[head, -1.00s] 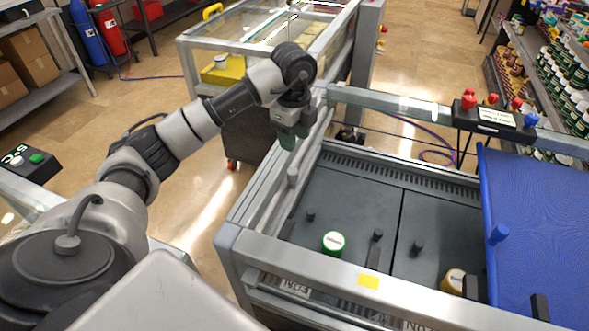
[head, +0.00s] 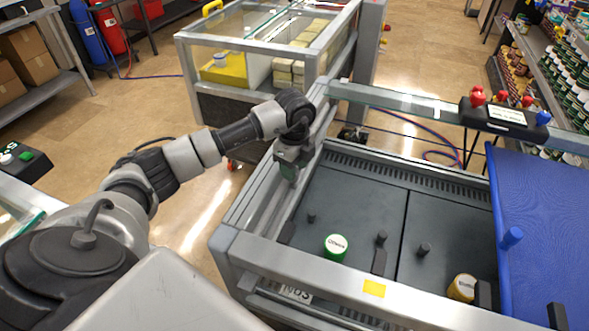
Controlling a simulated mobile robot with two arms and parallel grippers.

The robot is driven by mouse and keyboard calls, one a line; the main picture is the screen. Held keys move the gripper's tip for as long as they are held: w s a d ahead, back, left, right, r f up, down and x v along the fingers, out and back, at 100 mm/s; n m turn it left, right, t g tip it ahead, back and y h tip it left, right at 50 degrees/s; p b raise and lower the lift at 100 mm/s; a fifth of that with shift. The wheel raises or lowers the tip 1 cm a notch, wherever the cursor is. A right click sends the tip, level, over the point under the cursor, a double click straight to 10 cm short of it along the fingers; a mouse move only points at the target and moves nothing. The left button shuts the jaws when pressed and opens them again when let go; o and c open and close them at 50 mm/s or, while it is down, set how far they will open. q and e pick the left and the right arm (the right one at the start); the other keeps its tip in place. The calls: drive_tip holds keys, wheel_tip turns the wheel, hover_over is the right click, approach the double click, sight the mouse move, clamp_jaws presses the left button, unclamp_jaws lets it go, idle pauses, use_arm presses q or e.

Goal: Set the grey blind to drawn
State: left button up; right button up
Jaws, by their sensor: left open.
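A narrow grey strip (head: 268,203) runs along the left side of the open grey-framed case. It looks like the grey blind gathered at that side, though I cannot tell it clearly from the frame. The dark floor (head: 345,195) of the case's left part is uncovered. My left gripper (head: 289,177) is open and points down at this strip, near the case's far left corner. The grey knob on the strip is now hidden, apparently behind the gripper; I cannot tell whether they touch. My right gripper is not in view.
A blue blind (head: 545,200) with a blue knob (head: 511,238) covers the case's right part. Inside stand a green jar (head: 335,247), a yellow jar (head: 462,288) and several dark pegs. A rail with red and blue buttons (head: 500,112) crosses behind. A glass-topped case (head: 235,100) stands beyond.

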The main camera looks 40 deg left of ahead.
use_arm(q)
drive_tip(key=shift+f, duration=1.25)
clamp_jaws()
